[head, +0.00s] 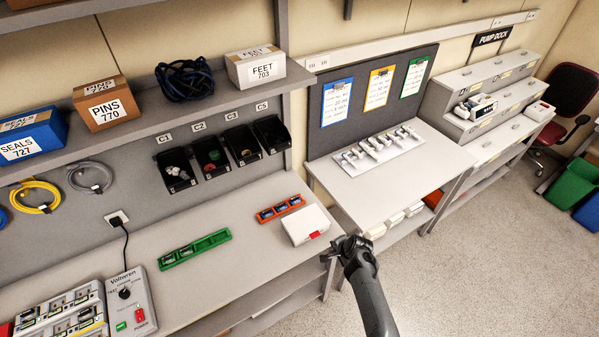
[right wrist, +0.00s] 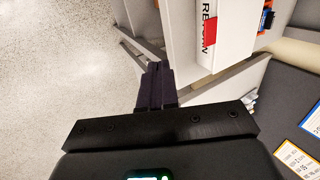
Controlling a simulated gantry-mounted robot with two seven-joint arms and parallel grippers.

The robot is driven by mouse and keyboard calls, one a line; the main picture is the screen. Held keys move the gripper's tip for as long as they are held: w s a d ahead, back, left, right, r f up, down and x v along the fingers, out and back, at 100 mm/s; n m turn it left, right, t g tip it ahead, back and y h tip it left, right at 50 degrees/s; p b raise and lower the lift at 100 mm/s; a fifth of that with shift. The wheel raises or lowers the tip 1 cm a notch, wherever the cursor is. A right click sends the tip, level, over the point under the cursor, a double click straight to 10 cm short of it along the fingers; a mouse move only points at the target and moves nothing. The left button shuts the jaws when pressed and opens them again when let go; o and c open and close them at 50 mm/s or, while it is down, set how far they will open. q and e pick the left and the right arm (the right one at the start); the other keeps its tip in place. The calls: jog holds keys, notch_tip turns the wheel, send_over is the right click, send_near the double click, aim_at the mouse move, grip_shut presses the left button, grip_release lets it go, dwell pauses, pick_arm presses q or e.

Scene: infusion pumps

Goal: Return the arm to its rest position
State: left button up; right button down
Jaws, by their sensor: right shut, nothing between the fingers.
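My right gripper (head: 347,247) is in the head view, at the right front corner of the left workbench, in front of the gap between the two benches. Its arm comes up from the bottom edge. In the right wrist view its two dark fingers (right wrist: 155,88) are together with nothing between them. A white box with a red label (head: 306,226) is on the bench, left of the gripper and apart from it. It also shows in the right wrist view (right wrist: 222,35). My left gripper is not in the head view.
The left bench (head: 240,265) holds a green tray (head: 195,249), an orange tray (head: 281,209) and a Volteren power unit (head: 128,300). A second bench (head: 345,188) carries a white rack (head: 378,150). Open floor (head: 480,265) lies to the right of my arm.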

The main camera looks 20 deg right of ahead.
jog(key=s+d+f+g, duration=0.2)
jog(key=s+f, duration=0.6)
jog(key=s, duration=0.2)
jog(key=s+d+n+h, duration=0.2)
jog(key=s+d, duration=0.2)
jog(key=s, duration=0.4)
jog(key=s+d+n+h, duration=0.1)
jog(key=s+d, duration=0.3)
jog(key=s, duration=0.4)
jog(key=s+a+r+n, duration=0.2)
jog(key=a+r+n, duration=0.2)
jog(key=r, duration=0.5)
jog(key=s+a+r+n+y, duration=0.1)
jog(key=s+a+r+n, duration=0.2)
jog(key=r, duration=0.6)
jog(key=s+a+r+n, duration=0.3)
jog(key=a+r+n, duration=0.3)
jog(key=a+r, duration=0.2)
jog(key=shift+a+r+n+y, duration=0.3)
jog(key=shift+a+r+y, duration=0.1)
jog(key=shift+r, duration=0.5)
